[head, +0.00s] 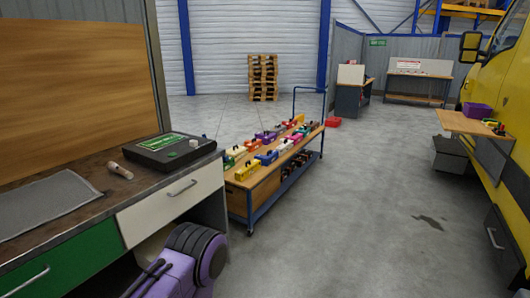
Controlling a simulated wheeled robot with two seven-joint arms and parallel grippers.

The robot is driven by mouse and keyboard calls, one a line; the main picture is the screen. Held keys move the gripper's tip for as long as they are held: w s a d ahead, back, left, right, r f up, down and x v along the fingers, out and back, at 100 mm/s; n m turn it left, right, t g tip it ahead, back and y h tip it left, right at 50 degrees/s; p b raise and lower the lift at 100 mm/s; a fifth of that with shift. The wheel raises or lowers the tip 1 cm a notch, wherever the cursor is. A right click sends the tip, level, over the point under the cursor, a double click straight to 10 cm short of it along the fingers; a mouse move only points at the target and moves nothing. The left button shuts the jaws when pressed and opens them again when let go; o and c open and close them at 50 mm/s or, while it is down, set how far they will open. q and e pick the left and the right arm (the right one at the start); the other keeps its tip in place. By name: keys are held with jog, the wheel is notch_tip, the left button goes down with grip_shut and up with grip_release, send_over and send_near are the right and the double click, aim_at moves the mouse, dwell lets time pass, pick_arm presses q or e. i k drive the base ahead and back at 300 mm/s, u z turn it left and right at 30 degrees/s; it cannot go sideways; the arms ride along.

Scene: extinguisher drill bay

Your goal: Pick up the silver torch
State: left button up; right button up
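A small pale, silver-looking torch (120,171) lies on its side on the dark top of the workbench (85,186) at the left. Nothing covers it. It lies apart from the black case beside it. Neither of my grippers can be made out in the head view, and nothing is touching the torch.
A black case with a green label (168,147) lies right of the torch, a grey mat (45,203) left of it. A wooden panel (70,80) rises behind. A cart (262,204) with several coloured boxes stands beyond. Floor is clear at centre right; a yellow vehicle (505,105) stands far right.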

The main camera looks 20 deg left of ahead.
aim_at(113, 167)
jog(key=u, duration=0.85)
jog(key=i, duration=1.6)
jog(key=u, duration=0.9)
